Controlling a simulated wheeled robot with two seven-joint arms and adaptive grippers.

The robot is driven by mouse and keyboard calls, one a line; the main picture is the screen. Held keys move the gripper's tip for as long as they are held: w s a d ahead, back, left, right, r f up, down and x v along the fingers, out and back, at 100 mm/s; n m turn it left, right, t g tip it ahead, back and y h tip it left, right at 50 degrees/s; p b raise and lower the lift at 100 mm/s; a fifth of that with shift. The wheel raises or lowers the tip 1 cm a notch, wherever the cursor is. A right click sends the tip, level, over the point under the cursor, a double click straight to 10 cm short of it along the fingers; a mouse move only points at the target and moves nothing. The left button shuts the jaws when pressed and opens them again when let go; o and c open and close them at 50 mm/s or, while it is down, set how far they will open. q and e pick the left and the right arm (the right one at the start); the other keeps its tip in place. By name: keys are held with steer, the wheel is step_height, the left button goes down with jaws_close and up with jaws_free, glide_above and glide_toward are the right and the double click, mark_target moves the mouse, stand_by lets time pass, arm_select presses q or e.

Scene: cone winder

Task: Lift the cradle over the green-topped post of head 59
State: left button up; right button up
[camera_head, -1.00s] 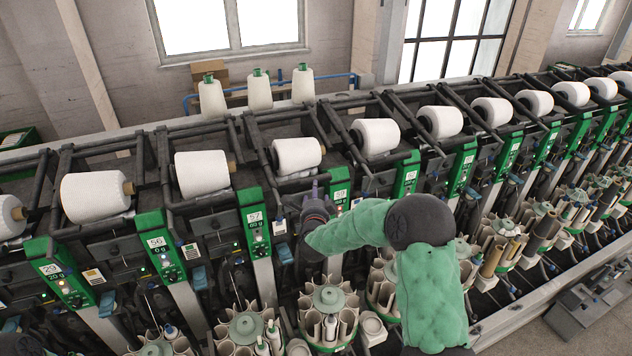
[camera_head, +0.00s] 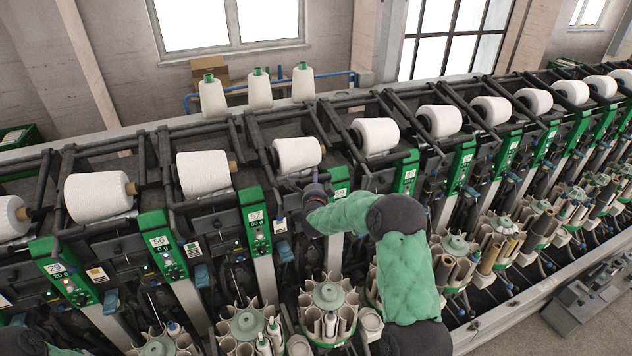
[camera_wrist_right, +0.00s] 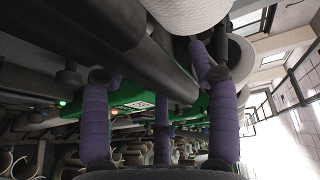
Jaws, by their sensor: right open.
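My right gripper (camera_head: 316,190) is just below the white cone (camera_head: 297,154) on the cradle in the middle of the head view. Its purple fingers are spread and empty in the right wrist view (camera_wrist_right: 160,88). The cradle's dark bar (camera_wrist_right: 135,55) runs diagonally between and above the fingers; I cannot tell if they touch it. The cone (camera_wrist_right: 190,12) shows above. Beside my gripper is a green-topped post (camera_head: 341,187), partly hidden by my arm; its number is hard to read. My left gripper is out of view.
Neighbouring cradles with cones (camera_head: 205,172) (camera_head: 376,135) stand close on both sides. The post marked 57 (camera_head: 256,220) is to the left. Bobbin magazines (camera_head: 328,297) line the front below. Three cones (camera_head: 258,90) stand behind the machine.

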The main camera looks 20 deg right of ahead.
jaws_close()
steer(key=r+p, duration=0.2)
steer(key=r, duration=0.1)
steer(key=shift+s+r+g, duration=0.1)
steer(key=shift+s+g, duration=0.1)
steer(key=shift+g, duration=0.2)
step_height(320, 180, up, 7)
steer(key=s, duration=0.1)
steer(key=shift+s, duration=0.2)
steer(key=shift+a, duration=0.1)
jaws_free()
steer(key=shift+s+r, duration=0.1)
